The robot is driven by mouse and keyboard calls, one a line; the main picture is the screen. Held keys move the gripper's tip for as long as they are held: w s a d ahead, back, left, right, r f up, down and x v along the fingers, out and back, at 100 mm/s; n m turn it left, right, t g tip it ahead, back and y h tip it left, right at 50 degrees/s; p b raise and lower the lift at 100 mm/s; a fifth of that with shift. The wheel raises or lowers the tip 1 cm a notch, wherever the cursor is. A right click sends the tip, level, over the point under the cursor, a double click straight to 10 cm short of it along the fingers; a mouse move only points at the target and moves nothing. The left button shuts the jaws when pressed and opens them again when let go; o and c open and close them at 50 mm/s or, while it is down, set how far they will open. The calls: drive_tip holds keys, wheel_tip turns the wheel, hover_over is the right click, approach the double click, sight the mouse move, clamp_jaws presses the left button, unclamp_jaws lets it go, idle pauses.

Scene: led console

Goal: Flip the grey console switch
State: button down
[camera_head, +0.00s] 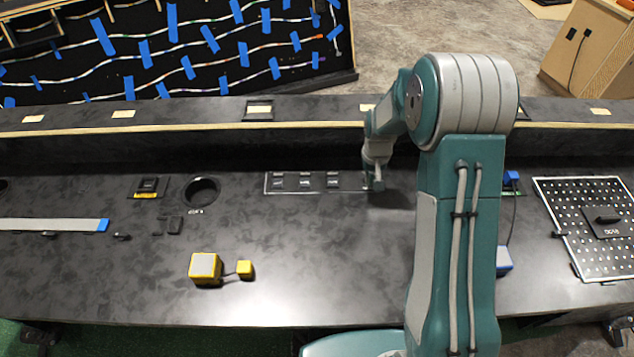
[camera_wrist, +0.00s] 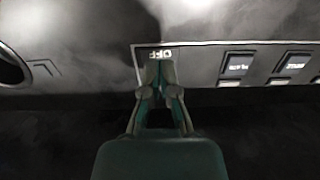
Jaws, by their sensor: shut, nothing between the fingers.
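The switch panel (camera_head: 290,188), a thin pale outline with several small dark switches, lies on the black console top left of my gripper (camera_head: 374,184) in the head view. My gripper is at the panel's right end, close to the surface. In the wrist view my gripper (camera_wrist: 160,72) has its fingertips together and empty, right at an upside-down OFF label (camera_wrist: 161,54). Dark labelled switches (camera_wrist: 237,66) show to the right there. The grey switch cannot be made out; my fingers may cover it. Contact cannot be told.
A yellow-edged box (camera_head: 205,267) with a small yellow block stands on the front left of the console. A round hole (camera_head: 202,191) is left of the panel. A perforated plate (camera_head: 590,225) lies at right. A raised ledge (camera_head: 190,135) runs along the back.

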drive_tip(key=shift+w+f, duration=0.1)
drive_tip(key=shift+w, duration=0.25)
idle(0.3)
drive_tip(key=shift+w, duration=1)
drive_tip(key=shift+s+r, duration=0.2)
drive_tip(key=shift+r, duration=1.55)
drive_tip(key=shift+s+r, duration=0.2)
drive_tip(key=shift+r, duration=1.55)
